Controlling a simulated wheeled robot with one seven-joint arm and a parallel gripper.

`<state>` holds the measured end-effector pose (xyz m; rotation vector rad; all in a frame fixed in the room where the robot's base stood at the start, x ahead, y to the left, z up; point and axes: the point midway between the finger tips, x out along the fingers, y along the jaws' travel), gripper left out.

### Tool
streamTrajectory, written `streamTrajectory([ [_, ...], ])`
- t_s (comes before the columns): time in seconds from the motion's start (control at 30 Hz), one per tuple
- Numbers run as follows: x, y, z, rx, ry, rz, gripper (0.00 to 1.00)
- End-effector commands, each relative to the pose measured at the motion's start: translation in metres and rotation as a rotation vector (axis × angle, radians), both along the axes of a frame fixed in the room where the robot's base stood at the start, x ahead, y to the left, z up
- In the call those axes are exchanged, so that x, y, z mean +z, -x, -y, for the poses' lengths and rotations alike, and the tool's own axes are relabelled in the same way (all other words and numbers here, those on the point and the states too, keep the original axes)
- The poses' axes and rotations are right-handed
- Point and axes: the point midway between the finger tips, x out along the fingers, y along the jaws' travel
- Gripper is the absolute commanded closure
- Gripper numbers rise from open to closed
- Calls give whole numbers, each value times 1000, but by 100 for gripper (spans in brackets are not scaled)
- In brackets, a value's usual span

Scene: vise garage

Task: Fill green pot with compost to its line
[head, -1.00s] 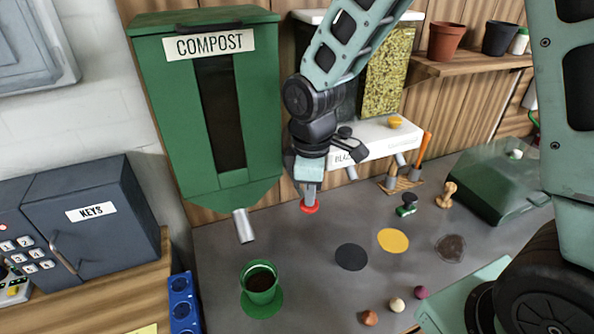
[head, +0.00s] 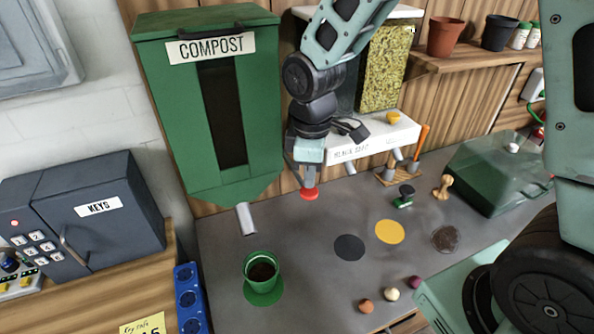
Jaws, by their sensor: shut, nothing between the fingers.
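The green pot (head: 262,270) stands upright on a green disc (head: 263,292) on the grey bench, with dark compost inside. I cannot make out its fill line. The green dispenser labelled COMPOST (head: 215,110) is on the wall behind, with a dark front window. Its metal spout (head: 245,218) points down, above and slightly left of the pot. My gripper (head: 309,184) points down to the right of the dispenser, its fingers shut with nothing between them. A red button (head: 309,194) is right below the fingertips; I cannot tell if they touch.
A black disc (head: 349,247) and a yellow disc (head: 389,231) lie on the bench. Small balls (head: 391,294) are at the front edge. A stamp (head: 404,196) and a clear green cover (head: 500,174) are to the right. A keys safe (head: 90,215) stands left.

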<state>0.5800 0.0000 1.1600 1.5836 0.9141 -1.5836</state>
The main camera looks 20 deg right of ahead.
Motion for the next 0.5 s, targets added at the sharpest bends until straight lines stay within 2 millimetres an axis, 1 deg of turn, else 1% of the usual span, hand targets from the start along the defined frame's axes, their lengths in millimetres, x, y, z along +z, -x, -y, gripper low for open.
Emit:
streamTrajectory([
  [0.17,-2,0,0,0,0,0,100],
  [0.5,-18,0,0,1,0,-1,100],
])
